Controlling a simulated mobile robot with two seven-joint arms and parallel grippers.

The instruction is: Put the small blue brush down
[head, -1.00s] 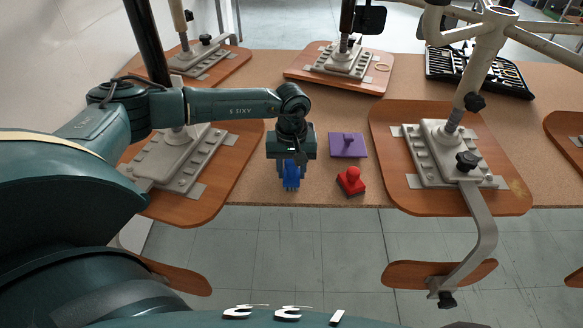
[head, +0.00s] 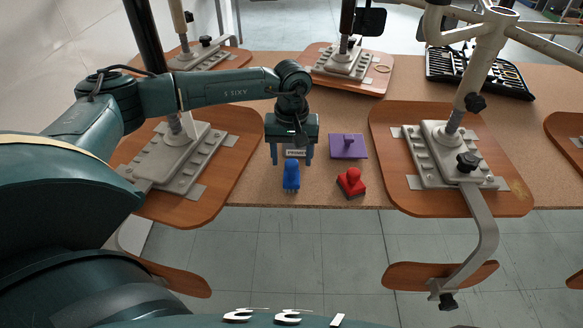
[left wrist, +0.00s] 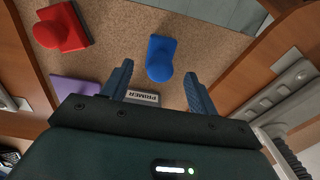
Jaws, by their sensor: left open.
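The small blue brush (head: 291,175) stands on the brown table near its front edge, with its rounded knob up. It also shows in the left wrist view (left wrist: 160,60), between and beyond the fingertips. My left gripper (head: 290,160) is open and empty, its fingers pointing down just behind and above the brush, apart from it. In the left wrist view its two blue fingers (left wrist: 157,78) are spread wide. My right gripper is in neither view.
A red brush-like block (head: 351,183) and a purple plate with a handle (head: 348,146) are to the right of the blue brush. A block marked PRIMER (left wrist: 143,97) lies by the fingers. Stripped chair seats with metal mounts (head: 445,150) flank both sides.

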